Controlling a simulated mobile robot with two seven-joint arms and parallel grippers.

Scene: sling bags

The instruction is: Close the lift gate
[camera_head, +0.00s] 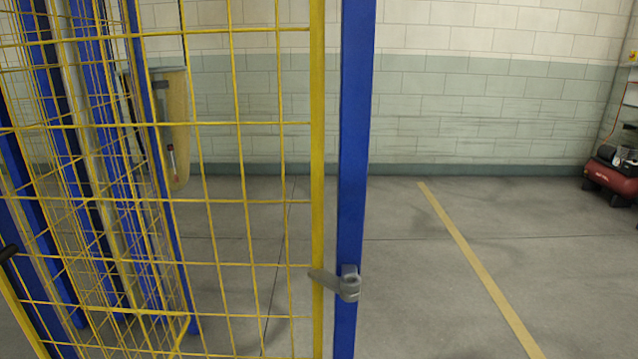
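The lift gate appears as yellow wire mesh filling the left half of the head view. A mesh panel (238,201) ends at an upright yellow frame bar (317,150) just left of a blue post (352,140). A narrow gap shows between bar and post. A grey metal latch (347,285) sits on the post, and its arm reaches left across the yellow bar. I cannot tell if it is engaged. Neither of my grippers is in view.
More blue posts (100,80) and layered mesh crowd the left. A yellowish panel (175,125) hangs behind the mesh. The grey floor (420,300) right of the blue post is open, crossed by a yellow line (475,265). A red compressor (612,175) stands far right by the block wall.

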